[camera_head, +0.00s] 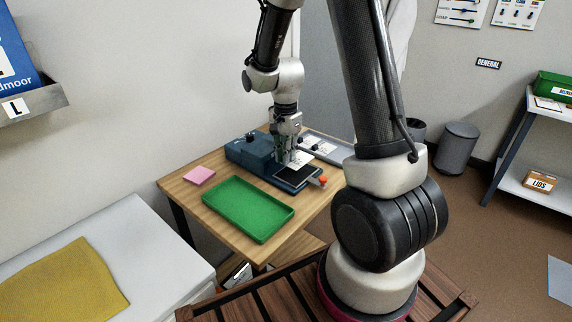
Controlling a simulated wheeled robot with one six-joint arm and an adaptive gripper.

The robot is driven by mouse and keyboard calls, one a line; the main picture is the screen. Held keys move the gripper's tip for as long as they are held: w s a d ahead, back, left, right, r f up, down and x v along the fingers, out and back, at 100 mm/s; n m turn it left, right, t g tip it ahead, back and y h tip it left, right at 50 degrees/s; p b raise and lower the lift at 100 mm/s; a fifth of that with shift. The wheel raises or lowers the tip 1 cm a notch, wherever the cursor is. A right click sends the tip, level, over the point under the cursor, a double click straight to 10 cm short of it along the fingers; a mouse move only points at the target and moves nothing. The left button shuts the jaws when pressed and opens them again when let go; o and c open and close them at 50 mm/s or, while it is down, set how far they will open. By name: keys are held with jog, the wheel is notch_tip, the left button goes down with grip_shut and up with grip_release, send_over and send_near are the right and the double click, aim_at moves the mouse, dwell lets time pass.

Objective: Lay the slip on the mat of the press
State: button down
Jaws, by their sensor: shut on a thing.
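The press is a dark blue device (247,155) at the back of the wooden table. Its dark mat (294,175) lies on the right part of its base, and a lever with a red-orange knob (323,182) sticks out at the front right. My gripper (291,158) points down at the press, over the mat's back edge. It is shut on a small white slip (303,158), which shows just right of the fingers. The fingers hide part of the slip. I cannot tell whether the slip touches the mat.
A green tray (247,232) lies on the front of the wooden table (178,183). A pink pad (199,175) lies at the left. A grey tray (333,147) with white pieces is behind the press, on the right. A white bench with a yellow cloth (65,290) stands at left.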

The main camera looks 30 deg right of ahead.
aim_at(286, 172)
jog(key=shift+f, duration=2)
jog(key=shift+f, duration=0.15)
jog(key=c, duration=1.5)
grip_release()
jog(key=shift+o, duration=0.2)
notch_tip(286, 172, up, 12)
jog(key=s+r+n+t, duration=0.2)
jog(key=s+r+n, duration=0.4)
jog(key=s, duration=0.5)
jog(key=s+d+r+n+t, duration=0.1)
jog(key=s+r+n+t, duration=0.1)
jog(key=s+r+n, duration=0.5)
jog(key=s+r, duration=0.1)
jog(key=s, duration=0.3)
jog(key=shift+s+r+n, duration=0.3)
jog(key=shift+s, duration=0.05)
